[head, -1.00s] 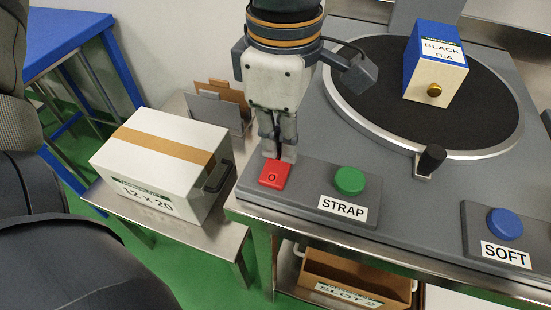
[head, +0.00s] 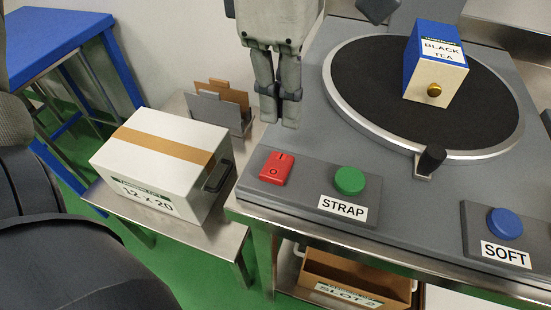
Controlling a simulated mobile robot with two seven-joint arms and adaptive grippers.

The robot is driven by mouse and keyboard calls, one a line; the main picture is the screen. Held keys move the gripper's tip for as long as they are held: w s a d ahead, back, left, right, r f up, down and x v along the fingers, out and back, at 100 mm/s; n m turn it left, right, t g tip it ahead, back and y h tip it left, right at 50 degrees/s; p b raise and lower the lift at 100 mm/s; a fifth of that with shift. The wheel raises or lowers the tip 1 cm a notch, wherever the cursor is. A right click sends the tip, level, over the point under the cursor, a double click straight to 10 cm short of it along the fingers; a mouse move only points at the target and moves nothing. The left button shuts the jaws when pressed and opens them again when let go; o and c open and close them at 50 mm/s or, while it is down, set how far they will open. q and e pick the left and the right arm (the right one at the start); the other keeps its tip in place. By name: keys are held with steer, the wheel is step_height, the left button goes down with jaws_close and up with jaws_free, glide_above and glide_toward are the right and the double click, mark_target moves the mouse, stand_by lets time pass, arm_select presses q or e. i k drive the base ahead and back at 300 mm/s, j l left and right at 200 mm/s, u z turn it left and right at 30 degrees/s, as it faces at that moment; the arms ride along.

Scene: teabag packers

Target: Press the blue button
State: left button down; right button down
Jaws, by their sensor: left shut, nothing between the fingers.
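The blue button (head: 505,223) sits on a dark grey housing at the right, behind a white SOFT label (head: 506,254). My left gripper (head: 279,123) points down above the grey machine top, just behind the red rocker switch (head: 277,168). Its fingers are shut and empty, well to the left of the blue button. A green button (head: 349,181) with a STRAP label (head: 343,208) stands beside the red switch on the same panel.
A round black turntable (head: 375,85) carries a blue and cream BLACK TEA box (head: 437,60). A dark lever (head: 431,160) stands at its front rim. A white carton (head: 160,165) lies on a side table at the left. The machine top between the STRAP and SOFT panels is clear.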

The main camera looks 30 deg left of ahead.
mark_target(504, 223)
steer(key=k, duration=1)
